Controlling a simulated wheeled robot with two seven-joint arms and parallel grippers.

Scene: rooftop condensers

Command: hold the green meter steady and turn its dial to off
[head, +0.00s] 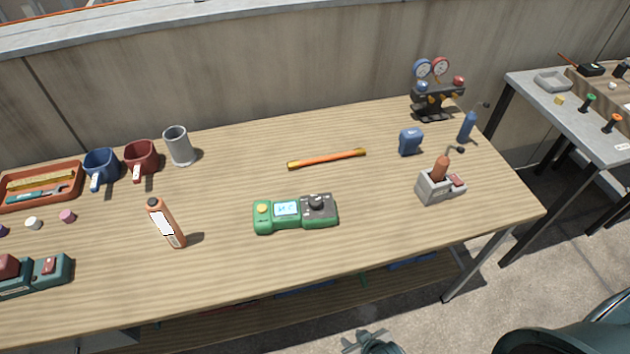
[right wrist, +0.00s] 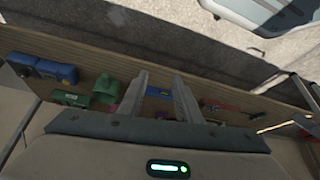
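The green meter (head: 295,213) lies on the wooden table near its front edge, in the middle of the head view. It has a lit screen (head: 287,209), a yellow button at its left end and a black round dial (head: 317,203) on a dark panel at its right end. The dial's exact setting is too small to read. My right gripper (head: 362,341) is below the table's front edge, apart from the meter. In the right wrist view its two fingers (right wrist: 160,82) stand apart with nothing between them. My left gripper is not in view.
A grey holder (head: 438,188) and a blue device (head: 410,142) stand right. Low objects, including a blue case (right wrist: 42,68), lie on a shelf below the tabletop.

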